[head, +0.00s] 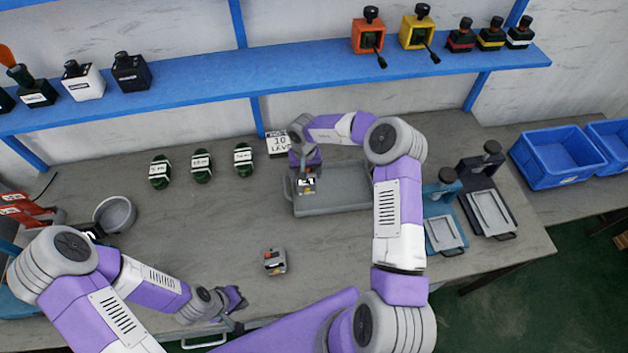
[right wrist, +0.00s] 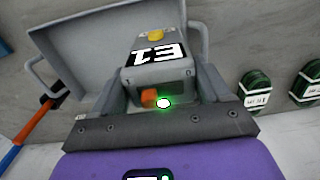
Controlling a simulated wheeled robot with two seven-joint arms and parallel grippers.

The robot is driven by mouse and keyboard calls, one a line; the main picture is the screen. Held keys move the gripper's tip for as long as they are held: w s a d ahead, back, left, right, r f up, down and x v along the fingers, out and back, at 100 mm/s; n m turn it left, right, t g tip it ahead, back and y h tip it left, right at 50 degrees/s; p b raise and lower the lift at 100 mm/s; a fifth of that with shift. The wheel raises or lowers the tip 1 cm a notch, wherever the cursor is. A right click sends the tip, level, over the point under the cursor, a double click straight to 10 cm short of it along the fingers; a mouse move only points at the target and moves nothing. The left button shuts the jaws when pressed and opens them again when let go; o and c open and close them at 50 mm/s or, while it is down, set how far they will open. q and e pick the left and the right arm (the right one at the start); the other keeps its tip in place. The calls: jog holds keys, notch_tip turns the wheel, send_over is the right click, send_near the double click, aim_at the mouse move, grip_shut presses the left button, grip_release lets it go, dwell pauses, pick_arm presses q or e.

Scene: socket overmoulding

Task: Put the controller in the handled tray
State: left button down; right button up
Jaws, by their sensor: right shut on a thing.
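The grey controller (right wrist: 158,68), with a white E1 label, a yellow button and an orange part, is between the fingers of my right gripper (right wrist: 165,103), which is shut on it. In the head view my right gripper (head: 306,188) is at the left end of the grey handled tray (head: 345,207), with the controller (head: 307,183) partly hidden. The tray (right wrist: 80,50) lies behind the controller in the right wrist view. I cannot tell whether the controller touches the tray floor. My left gripper (head: 235,299) is low near the table's front edge, its opening unclear.
A second grey box (head: 275,262) with orange and dark parts sits on the table in front of the tray. Several green coils (head: 201,166) lie left of the tray. Press-like stands (head: 487,200) are at right. A round bowl (head: 115,214) is at left.

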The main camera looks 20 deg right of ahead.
aim_at(306, 185)
pick_arm(q)
jog(key=shift+f, duration=0.25)
pick_arm(e)
jog(key=shift+f, duration=3.45)
jog(key=shift+f, duration=0.15)
jog(key=o, duration=1.1)
pick_arm(q)
jog(key=shift+r+p, duration=0.3)
jog(key=shift+r, duration=0.2)
pick_arm(e)
notch_tip(306, 185, up, 12)
jog(key=shift+r, duration=0.2)
